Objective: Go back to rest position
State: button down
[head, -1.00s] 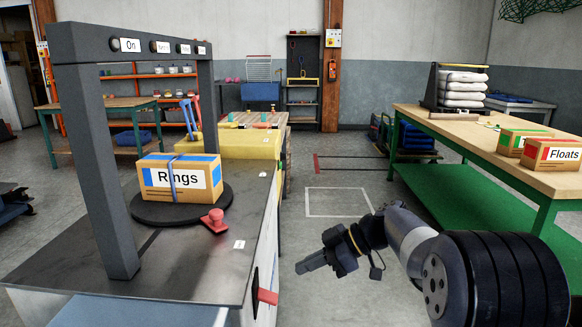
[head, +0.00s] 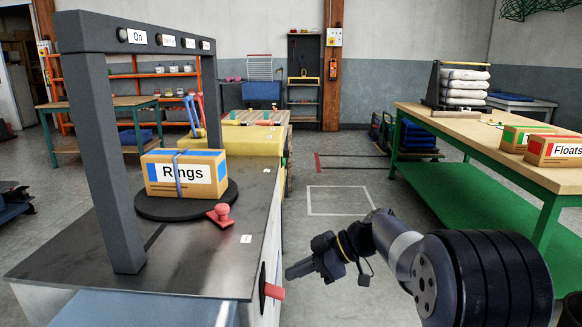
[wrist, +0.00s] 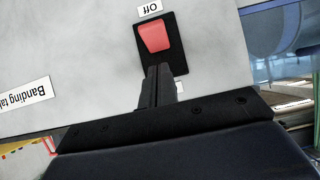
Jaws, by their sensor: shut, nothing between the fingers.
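My gripper (head: 298,270) hangs over the floor just right of the banding table (head: 100,262) in the head view, shut and empty. In the wrist view my gripper (wrist: 158,75) points at the table's pale side panel, its tips close below a red switch (wrist: 153,36) marked "Off". I cannot tell whether the tips touch it. The red switch also shows at the table's right edge in the head view (head: 274,291). The Rings box (head: 187,177), with a blue band around it, sits on the round black turntable (head: 225,203) under the dark arch (head: 92,140).
A green-framed workbench (head: 470,135) with a Floats box (head: 553,151) stands at the right. The floor between the tables is open, with a white outlined square (head: 340,201).

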jog(key=a+h+p, duration=0.1)
jog(key=h+p, duration=0.1)
jog(key=p, duration=0.1)
jog(key=a+h+p, duration=0.1)
jog(key=p, duration=0.3)
jog(key=a+r+h+p, duration=0.1)
jog(key=h+p, duration=0.1)
jog(key=p, duration=0.1)
jog(key=shift+s+a+g+h+p, duration=0.1)
jog(key=shift+s+g+h+p, duration=0.05)
jog(key=shift+g+h+p, duration=0.2)
jog(key=r+h+p, duration=0.1)
jog(key=p, duration=0.2)
jog(key=shift+a+h, duration=0.25)
jog(key=shift+a, duration=0.1)
jog(key=a+p+v, duration=0.1)
jog(key=p+v, duration=0.1)
jog(key=v, duration=0.9)
jog(key=shift+a+r, duration=0.2)
jog(key=shift+r, duration=0.35)
